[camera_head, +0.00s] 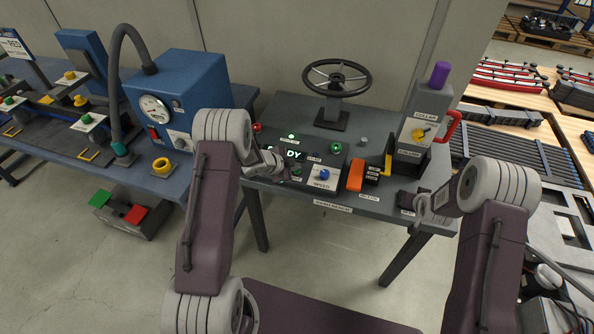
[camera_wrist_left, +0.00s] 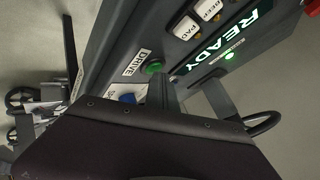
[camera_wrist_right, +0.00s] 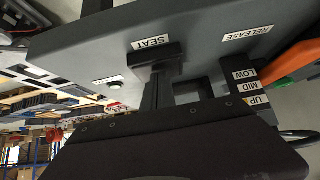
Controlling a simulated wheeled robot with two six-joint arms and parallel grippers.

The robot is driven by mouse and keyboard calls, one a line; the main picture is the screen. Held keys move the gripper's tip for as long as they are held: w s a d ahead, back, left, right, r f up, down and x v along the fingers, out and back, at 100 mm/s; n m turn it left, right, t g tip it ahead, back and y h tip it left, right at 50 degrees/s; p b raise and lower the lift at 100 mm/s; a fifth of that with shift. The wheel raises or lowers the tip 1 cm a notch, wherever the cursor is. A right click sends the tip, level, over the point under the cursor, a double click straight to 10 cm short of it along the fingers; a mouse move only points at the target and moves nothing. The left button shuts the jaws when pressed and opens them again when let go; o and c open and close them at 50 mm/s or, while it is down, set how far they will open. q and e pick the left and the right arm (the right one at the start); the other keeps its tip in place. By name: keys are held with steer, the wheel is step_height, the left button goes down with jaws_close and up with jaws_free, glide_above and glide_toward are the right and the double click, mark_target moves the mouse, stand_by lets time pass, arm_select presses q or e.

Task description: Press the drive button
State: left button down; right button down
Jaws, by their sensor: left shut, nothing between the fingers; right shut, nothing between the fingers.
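The green drive button (camera_wrist_left: 153,67) sits beside the DRIVE label (camera_wrist_left: 137,62) on the dark console in the left wrist view. It also shows in part in the head view (camera_head: 297,170), below the lit READY display (camera_head: 293,154). My left gripper (camera_head: 287,175) is shut and empty, with its tip close to the drive button. In the left wrist view its fingers (camera_wrist_left: 163,92) reach up to just below the button; I cannot tell whether they touch it. My right gripper (camera_head: 411,208) is shut and empty at the console's right front corner, by the SEAT label (camera_wrist_right: 151,42).
A blue knob (camera_head: 324,174) marked SPEED stands right of the drive button. An orange lever (camera_head: 356,174), a steering wheel (camera_head: 337,76) and a grey COLLAR unit (camera_head: 424,125) stand on the console. A blue gauge machine (camera_head: 185,95) is to the left.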

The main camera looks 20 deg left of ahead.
mark_target(295, 172)
arm_select(q)
steer(key=shift+r, duration=0.7)
arm_select(e)
steer(key=shift+f, duration=0.1)
arm_select(q)
steer(key=shift+r, duration=2.5)
